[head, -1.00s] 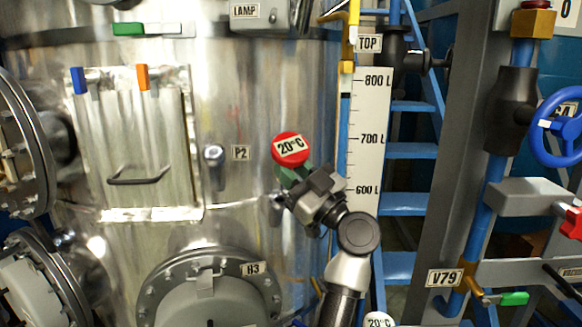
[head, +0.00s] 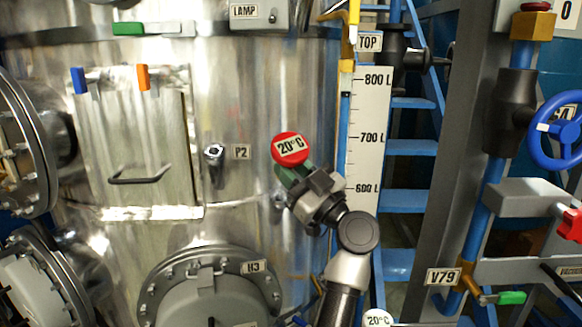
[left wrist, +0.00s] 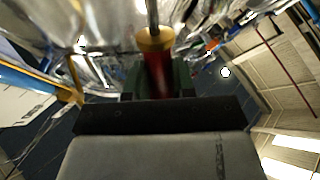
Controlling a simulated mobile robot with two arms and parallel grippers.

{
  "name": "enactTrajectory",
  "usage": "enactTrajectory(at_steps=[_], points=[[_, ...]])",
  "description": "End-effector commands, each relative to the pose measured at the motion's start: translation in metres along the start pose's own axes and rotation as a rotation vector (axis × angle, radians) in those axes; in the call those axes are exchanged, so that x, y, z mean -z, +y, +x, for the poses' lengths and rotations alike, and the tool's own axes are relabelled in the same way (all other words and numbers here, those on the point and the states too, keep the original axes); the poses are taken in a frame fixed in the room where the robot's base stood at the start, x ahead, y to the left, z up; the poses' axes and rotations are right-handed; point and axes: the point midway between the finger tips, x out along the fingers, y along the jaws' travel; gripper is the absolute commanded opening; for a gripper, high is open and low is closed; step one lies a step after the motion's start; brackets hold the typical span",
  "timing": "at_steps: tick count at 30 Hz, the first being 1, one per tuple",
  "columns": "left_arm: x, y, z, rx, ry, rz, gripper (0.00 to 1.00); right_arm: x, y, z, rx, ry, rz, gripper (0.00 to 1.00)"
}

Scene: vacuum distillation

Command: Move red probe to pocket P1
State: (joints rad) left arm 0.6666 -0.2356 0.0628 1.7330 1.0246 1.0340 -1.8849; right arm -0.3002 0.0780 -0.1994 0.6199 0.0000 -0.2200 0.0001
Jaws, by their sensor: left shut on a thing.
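The red probe (head: 290,149) shows its round red head with a "20°C" face in the head view, in front of the steel vessel. My left gripper (head: 296,176) has its green fingers shut on the probe just below the head. In the left wrist view the probe (left wrist: 157,72) is a red body between the fingers, with a brass collar and a thin steel stem pointing away from the gripper. Where the stem tip ends is hidden in the head view. No label P1 is readable. A small steel fitting (head: 214,158) sits left of the label P2 (head: 241,152). My right gripper is not in view.
The steel vessel (head: 250,90) fills the left and middle. A level scale (head: 369,120) and blue ladder (head: 408,147) stand right of the probe. A round flange (head: 210,290) marked H3 juts out below. Another "20°C" dial (head: 378,319) shows at the bottom edge.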

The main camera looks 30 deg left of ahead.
Motion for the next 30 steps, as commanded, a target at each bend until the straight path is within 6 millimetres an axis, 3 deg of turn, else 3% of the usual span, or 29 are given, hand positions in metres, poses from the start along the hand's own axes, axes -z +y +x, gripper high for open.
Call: enactTrajectory(at_steps=[30], points=[[-0.024,0.0,0.0,0.0,0.001,0.001,0.0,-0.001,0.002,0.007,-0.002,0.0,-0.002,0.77]])
